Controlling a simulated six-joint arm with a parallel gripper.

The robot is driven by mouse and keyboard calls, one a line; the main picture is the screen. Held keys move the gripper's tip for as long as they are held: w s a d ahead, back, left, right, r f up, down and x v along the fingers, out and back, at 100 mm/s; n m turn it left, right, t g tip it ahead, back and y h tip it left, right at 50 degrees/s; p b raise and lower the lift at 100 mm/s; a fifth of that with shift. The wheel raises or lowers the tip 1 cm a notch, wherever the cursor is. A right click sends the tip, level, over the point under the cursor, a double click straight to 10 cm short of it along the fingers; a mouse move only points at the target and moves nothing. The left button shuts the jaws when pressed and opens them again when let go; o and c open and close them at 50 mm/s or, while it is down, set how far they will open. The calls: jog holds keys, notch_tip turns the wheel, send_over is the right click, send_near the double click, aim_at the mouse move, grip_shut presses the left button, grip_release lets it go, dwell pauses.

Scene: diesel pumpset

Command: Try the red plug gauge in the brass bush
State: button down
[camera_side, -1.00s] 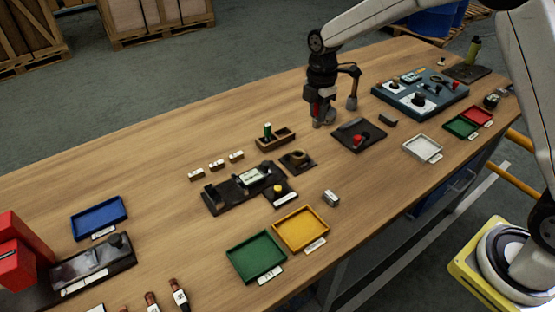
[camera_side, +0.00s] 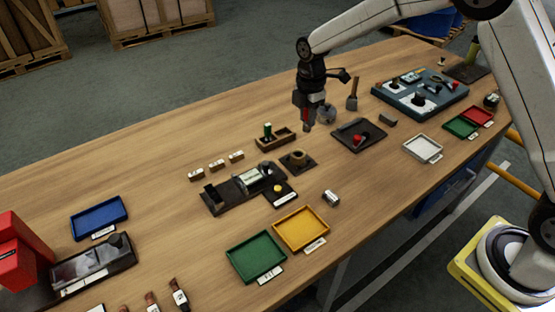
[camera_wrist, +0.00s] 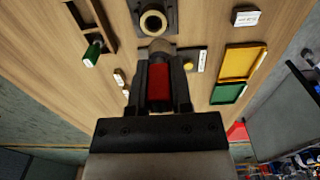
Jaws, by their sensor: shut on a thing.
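My gripper (camera_side: 307,124) is shut on the red plug gauge, whose red handle (camera_wrist: 158,88) shows between the fingers in the wrist view. The gauge's grey-brown end sticks out past the fingertips. In the side view a bit of red (camera_side: 306,115) shows at the gripper. The brass bush (camera_side: 298,155) sits on a dark square base, below and slightly left of my gripper. In the wrist view the bush (camera_wrist: 153,23) is a ring with a dark bore, just beyond the gauge's end. The gauge is apart from the bush, above the table.
A wooden rack (camera_side: 283,141) with a green-handled gauge (camera_side: 267,130) stands left of the bush. A dark fixture (camera_side: 220,199) lies in front of it. Yellow (camera_side: 322,231) and green (camera_side: 238,265) trays are nearer the front. A dark plate with a red knob (camera_side: 357,136) is to the right.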

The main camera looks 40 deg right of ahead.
jog(key=shift+w+a+f, duration=0.6)
jog(key=shift+a+f, duration=0.05)
jog(key=shift+a, duration=0.05)
jog(key=shift+f, duration=0.1)
jog(key=shift+f, duration=2.95)
jog(key=shift+f, duration=0.5)
dwell(0.9)
jog(key=shift+r, duration=2.4)
dwell(0.4)
